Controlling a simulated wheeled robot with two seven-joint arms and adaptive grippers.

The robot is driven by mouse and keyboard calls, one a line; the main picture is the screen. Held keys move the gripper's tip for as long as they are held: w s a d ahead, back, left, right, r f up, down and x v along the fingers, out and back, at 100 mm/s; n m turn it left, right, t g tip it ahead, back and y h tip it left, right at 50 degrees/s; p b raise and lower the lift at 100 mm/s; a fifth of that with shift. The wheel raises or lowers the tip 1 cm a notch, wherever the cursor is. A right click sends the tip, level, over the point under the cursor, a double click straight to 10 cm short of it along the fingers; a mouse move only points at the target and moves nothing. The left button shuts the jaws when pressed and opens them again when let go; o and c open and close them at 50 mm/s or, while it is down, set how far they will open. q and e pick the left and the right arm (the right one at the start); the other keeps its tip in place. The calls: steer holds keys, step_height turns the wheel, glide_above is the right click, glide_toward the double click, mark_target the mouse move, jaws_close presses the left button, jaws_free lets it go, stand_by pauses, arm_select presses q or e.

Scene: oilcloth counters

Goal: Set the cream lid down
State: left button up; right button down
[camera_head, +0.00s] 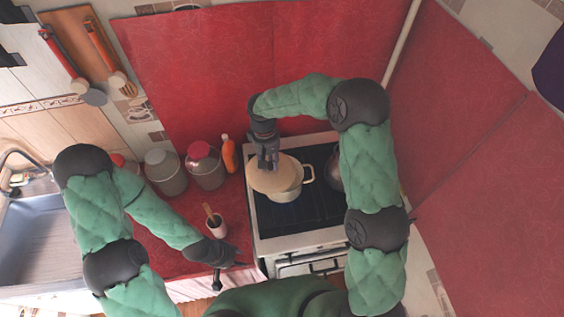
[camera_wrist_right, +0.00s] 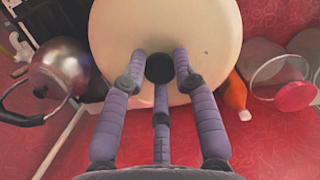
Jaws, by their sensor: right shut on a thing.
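The round cream lid (camera_head: 265,182) is over the left part of a cream pot (camera_head: 288,196) on the stove, offset so that the pot's right side and handle show. I cannot tell whether the lid touches the pot. My right gripper (camera_head: 268,164) is above the lid. In the right wrist view the lid (camera_wrist_right: 165,25) fills the top middle, and my purple fingers (camera_wrist_right: 160,80) are closed around its black knob (camera_wrist_right: 160,68). My left gripper (camera_head: 229,275) is low in front of the counter edge, its fingers spread apart and empty.
A metal kettle (camera_wrist_right: 60,68) stands on the stove (camera_head: 325,218), right of the pot in the head view and partly behind my arm. An orange bottle (camera_head: 228,154), a red-lidded jar (camera_head: 205,172), a grey-lidded jar (camera_head: 165,174) and a utensil cup (camera_head: 216,226) stand on the red counter (camera_head: 185,212).

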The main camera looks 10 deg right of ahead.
mark_target(282, 155)
steer(key=w+d+f, duration=0.1)
steer(key=f, duration=0.1)
steer(key=w+d+f+p, duration=0.1)
steer(key=w+d, duration=0.1)
steer(key=w+d+f, duration=0.1)
steer(key=f, duration=0.1)
steer(key=shift+w+d+f, duration=0.15)
steer(key=shift+d+f, duration=0.05)
steer(key=shift+f, duration=0.1)
steer(key=shift+w+d+f+p, duration=0.35)
steer(key=shift+d+f+p, duration=0.1)
steer(key=shift+f, duration=0.3)
step_height(282, 155, down, 3)
steer(key=shift+r+p, duration=0.1)
steer(key=shift+p, duration=0.45)
steer(key=c, duration=1)
jaws_free()
steer(key=shift+a, duration=0.1)
steer(key=shift+o, duration=0.2)
